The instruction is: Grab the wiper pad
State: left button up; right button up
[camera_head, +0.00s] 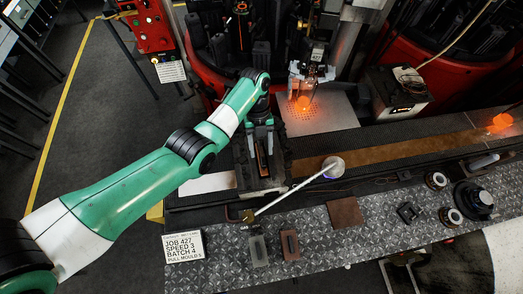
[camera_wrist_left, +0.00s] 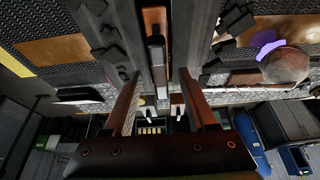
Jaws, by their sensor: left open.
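I cannot tell for sure which thing is the wiper pad. A flat brown square pad (camera_head: 345,213) lies on the diamond-plate bench, and a small brown block (camera_head: 290,244) lies left of it. My left gripper (camera_head: 262,152) points down over dark mould parts at the conveyor's left end, apart from both. In the left wrist view its fingers (camera_wrist_left: 160,103) are spread with nothing held. A dark bar with a brown end (camera_wrist_left: 156,22) shows beyond them, between the fingers. My right gripper is not in view.
A swab with a pale stick and round head (camera_head: 333,167) lies across the bench edge. A sign (camera_head: 185,247), a dark grey block (camera_head: 258,250) and black rings (camera_head: 451,217) stand on the bench. A glowing bottle (camera_head: 305,101) hangs at the machine behind.

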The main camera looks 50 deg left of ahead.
pick_arm(q)
jog(key=shift+x, duration=1)
grip_shut()
jog(key=shift+r, duration=0.1)
dwell(0.5)
